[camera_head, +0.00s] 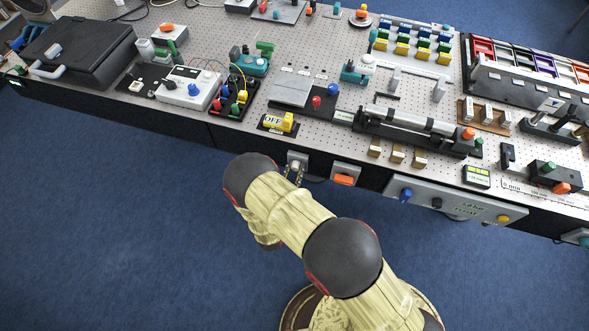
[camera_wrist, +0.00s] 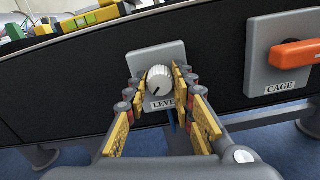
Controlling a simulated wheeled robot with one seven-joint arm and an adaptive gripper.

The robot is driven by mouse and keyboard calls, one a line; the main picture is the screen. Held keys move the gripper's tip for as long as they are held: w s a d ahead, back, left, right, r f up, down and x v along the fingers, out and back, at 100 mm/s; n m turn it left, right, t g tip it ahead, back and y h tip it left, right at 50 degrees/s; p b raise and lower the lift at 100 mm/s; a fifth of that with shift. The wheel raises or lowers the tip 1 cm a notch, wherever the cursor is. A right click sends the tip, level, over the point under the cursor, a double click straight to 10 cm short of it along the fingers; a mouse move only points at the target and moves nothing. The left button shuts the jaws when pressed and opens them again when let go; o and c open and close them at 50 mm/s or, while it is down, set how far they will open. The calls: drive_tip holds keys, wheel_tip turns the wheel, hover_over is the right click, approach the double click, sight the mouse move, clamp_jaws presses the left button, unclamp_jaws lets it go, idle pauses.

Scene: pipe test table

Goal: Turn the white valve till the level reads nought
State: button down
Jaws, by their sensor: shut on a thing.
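The white valve (camera_wrist: 159,79) is a round ribbed knob on a grey plate (camera_wrist: 150,55) on the table's front panel. Its label is partly hidden and shows "LEVE". A dark pointer mark on the knob points to the lower left. My gripper (camera_wrist: 158,85) is shut on the knob, one yellow-padded finger at each side. In the head view my gripper (camera_head: 295,172) is at the panel's front edge, and the knob is mostly hidden there. A small display with a yellow-green screen (camera_head: 478,171) sits on the tabletop at the right; its reading is too small to tell.
An orange handle (camera_wrist: 292,54) on a plate marked "CAGE" is just right of the valve. A grey panel (camera_head: 450,203) with blue, black and yellow knobs is farther right. A yellow switch (camera_head: 287,122) by an "OFF" sign stands above. The blue floor in front is clear.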

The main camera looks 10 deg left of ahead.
drive_tip(key=n+b, duration=0.1)
drive_tip(key=n, duration=0.2)
drive_tip(key=shift+n, duration=2.3)
drive_tip(key=c, duration=1.6)
unclamp_jaws()
drive_tip(key=shift+o, duration=0.5)
drive_tip(key=s+a, duration=0.1)
drive_tip(key=s, duration=1.1)
